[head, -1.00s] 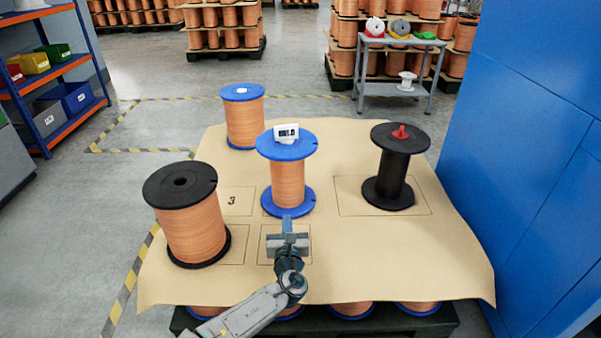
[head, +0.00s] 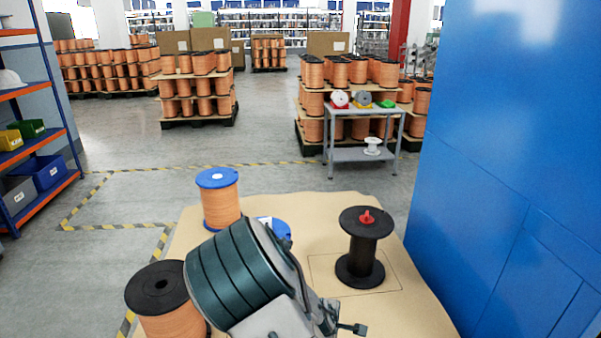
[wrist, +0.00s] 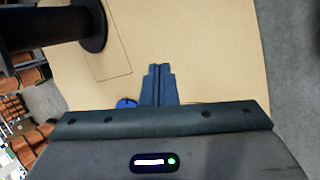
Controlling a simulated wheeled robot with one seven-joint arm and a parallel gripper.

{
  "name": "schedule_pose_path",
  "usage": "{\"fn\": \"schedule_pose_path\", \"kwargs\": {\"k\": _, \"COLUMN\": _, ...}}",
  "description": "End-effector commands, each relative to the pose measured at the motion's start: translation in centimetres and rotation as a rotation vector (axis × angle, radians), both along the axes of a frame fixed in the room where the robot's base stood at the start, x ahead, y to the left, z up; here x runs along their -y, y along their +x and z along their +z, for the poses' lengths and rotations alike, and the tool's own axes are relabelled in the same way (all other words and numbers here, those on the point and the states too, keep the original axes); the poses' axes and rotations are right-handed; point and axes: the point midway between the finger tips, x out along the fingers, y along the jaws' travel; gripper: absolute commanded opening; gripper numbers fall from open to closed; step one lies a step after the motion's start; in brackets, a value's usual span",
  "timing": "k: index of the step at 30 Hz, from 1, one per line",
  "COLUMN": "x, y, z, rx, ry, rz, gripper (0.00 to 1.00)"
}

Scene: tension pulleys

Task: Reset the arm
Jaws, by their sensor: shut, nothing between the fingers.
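My arm is folded up close in front of the head camera and covers much of the table's middle. My gripper (head: 352,328) points to the right at the lower middle of the head view. In the wrist view its fingers (wrist: 158,84) are together with nothing between them, above the tan sheet.
On the tan sheet (head: 330,205) stand a black empty spool with a red piece (head: 362,250), a blue-flanged copper spool (head: 220,200) and a black-flanged copper spool (head: 165,295). A blue wall (head: 500,150) bounds the right. A grey cart (head: 360,155) stands behind.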

Motion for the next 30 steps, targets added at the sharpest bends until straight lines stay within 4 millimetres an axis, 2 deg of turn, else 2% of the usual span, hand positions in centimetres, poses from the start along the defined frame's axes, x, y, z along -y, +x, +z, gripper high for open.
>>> {"fn": "schedule_pose_path", "kwargs": {"k": 1, "x": 0.1, "y": -0.6, "z": 2.6, "rx": -0.017, "ry": 0.075, "rz": -0.068, "gripper": 0.00}}
{"fn": "schedule_pose_path", "kwargs": {"k": 8, "x": 0.2, "y": -3.8, "z": 10.2, "rx": -0.101, "ry": 0.354, "rz": -0.343, "gripper": 0.00}}
{"fn": "schedule_pose_path", "kwargs": {"k": 15, "x": 0.7, "y": -7.3, "z": 20.0, "rx": -0.157, "ry": 0.573, "rz": -0.589, "gripper": 0.00}}
{"fn": "schedule_pose_path", "kwargs": {"k": 24, "x": 2.8, "y": -12.7, "z": 32.6, "rx": -0.161, "ry": 0.735, "rz": -0.862, "gripper": 0.00}}
{"fn": "schedule_pose_path", "kwargs": {"k": 30, "x": 4.7, "y": -17.2, "z": 39.8, "rx": -0.113, "ry": 0.771, "rz": -1.041, "gripper": 0.00}}
